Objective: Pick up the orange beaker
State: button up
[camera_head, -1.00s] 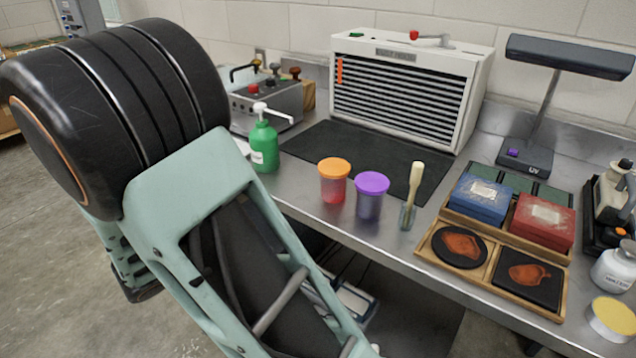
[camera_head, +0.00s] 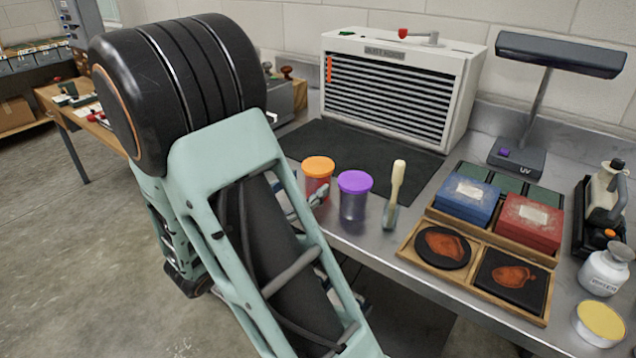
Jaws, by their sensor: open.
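The orange beaker (camera_head: 318,168) is a small see-through tub with an orange lid and a reddish body. It stands upright on the metal bench at the front edge of the dark mat. A beaker with a purple lid (camera_head: 355,184) stands close to its right. My gripper (camera_head: 316,196) shows only in part, as grey metal pieces at the lower front of the orange beaker, beyond my arm. It is open. My arm hides the rest of it, and I cannot tell whether it touches the beaker.
A brush in a glass (camera_head: 396,182) stands right of the beakers. A wooden tray (camera_head: 408,250) holds boxes and dark dishes. A louvred white cabinet (camera_head: 462,95) and a UV lamp (camera_head: 519,158) stand behind. The dark mat (camera_head: 410,165) has free room.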

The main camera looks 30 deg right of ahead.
aim_at(310, 182)
jog(key=x, duration=0.5)
jog(key=shift+s+f, duration=0.1)
jog(key=c, duration=1)
jog(key=shift+r, duration=0.2)
